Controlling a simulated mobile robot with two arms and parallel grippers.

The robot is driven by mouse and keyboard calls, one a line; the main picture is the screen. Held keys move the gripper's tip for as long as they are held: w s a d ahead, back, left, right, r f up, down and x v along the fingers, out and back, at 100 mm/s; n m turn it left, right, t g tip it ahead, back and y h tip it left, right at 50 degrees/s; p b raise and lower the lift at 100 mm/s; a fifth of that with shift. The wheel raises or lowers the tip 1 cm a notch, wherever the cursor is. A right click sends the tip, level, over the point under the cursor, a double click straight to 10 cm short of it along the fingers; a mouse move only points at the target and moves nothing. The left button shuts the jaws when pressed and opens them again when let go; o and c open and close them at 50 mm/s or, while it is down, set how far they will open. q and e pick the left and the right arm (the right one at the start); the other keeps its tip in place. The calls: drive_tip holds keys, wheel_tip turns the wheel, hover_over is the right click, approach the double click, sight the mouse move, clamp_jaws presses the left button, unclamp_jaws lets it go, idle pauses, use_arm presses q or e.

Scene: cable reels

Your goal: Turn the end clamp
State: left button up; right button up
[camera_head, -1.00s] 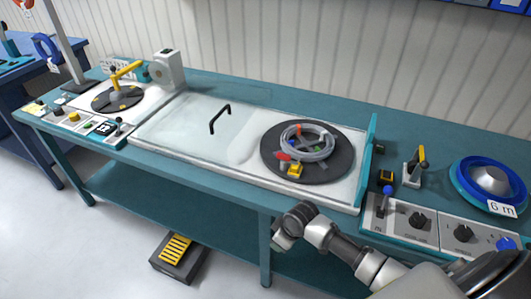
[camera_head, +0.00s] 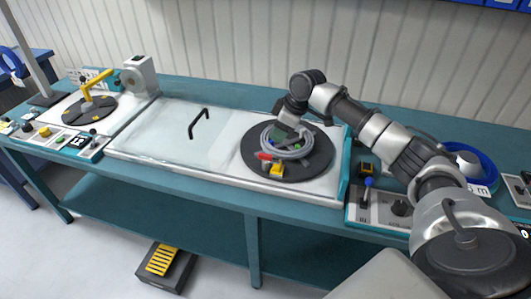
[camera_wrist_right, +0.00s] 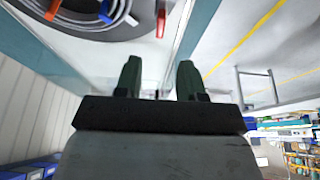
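A grey cable coil (camera_head: 296,151) lies on a dark round reel plate (camera_head: 318,166) on the right part of the white bench top. At the coil's front edge are a small red lever-like piece (camera_head: 264,156) and a yellow block (camera_head: 277,169). I cannot tell for sure which is the end clamp. A red piece also shows in the right wrist view (camera_wrist_right: 160,23). My right gripper (camera_head: 284,126) is over the back of the coil, its fingertips partly hidden. In the wrist view its two fingers (camera_wrist_right: 159,78) are apart with nothing between them. My left gripper is not in view.
A clear cover with a black handle (camera_head: 198,122) lies left of the reel plate. A second plate with a yellow arm (camera_head: 97,82) is at far left. A teal upright edge (camera_head: 345,165), a control panel (camera_head: 383,212) and a blue reel (camera_head: 484,165) are to the right.

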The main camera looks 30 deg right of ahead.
sight(266, 154)
drive_tip(key=p+x, duration=0.1)
drive_tip(key=x, duration=0.9)
drive_tip(key=shift+f, duration=0.25)
drive_tip(key=shift+c, duration=0.3)
clamp_jaws()
